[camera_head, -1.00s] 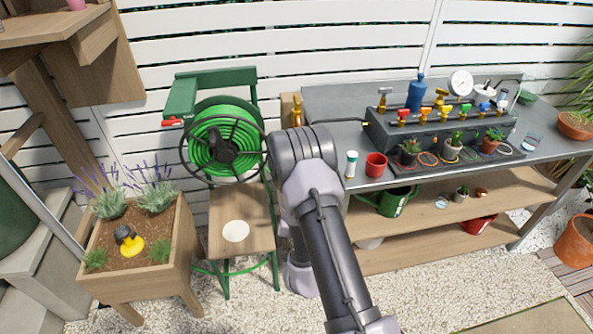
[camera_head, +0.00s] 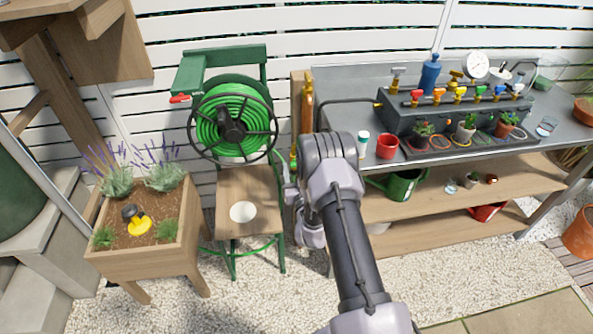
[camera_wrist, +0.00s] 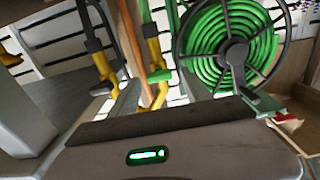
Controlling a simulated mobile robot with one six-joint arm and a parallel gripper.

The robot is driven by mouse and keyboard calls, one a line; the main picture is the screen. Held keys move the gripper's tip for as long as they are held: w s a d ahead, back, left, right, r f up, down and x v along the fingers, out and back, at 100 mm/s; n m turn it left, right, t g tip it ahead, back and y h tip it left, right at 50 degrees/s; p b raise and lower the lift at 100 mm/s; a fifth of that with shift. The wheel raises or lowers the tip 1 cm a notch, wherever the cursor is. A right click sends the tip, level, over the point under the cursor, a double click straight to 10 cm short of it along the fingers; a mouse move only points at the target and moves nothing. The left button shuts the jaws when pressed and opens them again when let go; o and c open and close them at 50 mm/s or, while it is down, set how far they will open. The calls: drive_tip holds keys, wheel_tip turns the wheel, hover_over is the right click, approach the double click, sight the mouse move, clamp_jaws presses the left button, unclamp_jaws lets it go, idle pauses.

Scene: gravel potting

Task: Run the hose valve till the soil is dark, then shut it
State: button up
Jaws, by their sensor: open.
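The hose reel (camera_head: 232,122) holds coiled green hose on a green stand with a dark spoked wheel. A small red lever (camera_head: 180,98), likely the hose valve, sits at the reel's left; a red piece also shows in the wrist view (camera_wrist: 284,117). A wooden planter (camera_head: 150,262) stands at lower left. Its visible soil (camera_head: 150,212) is brown, with a yellow-and-black device (camera_head: 137,220) on it. My gripper (camera_wrist: 155,125) is open and empty, below and left of the reel in the wrist view.
A grey bench (camera_head: 345,92) at right carries coloured valves, a gauge and small pots. A wooden shelf (camera_head: 105,45) overhangs at upper left. Gravel (camera_head: 250,300) in front is clear.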

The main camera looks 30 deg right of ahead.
drive_tip(key=shift+w+d, duration=0.1)
drive_tip(key=shift+w, duration=0.3)
clamp_jaws()
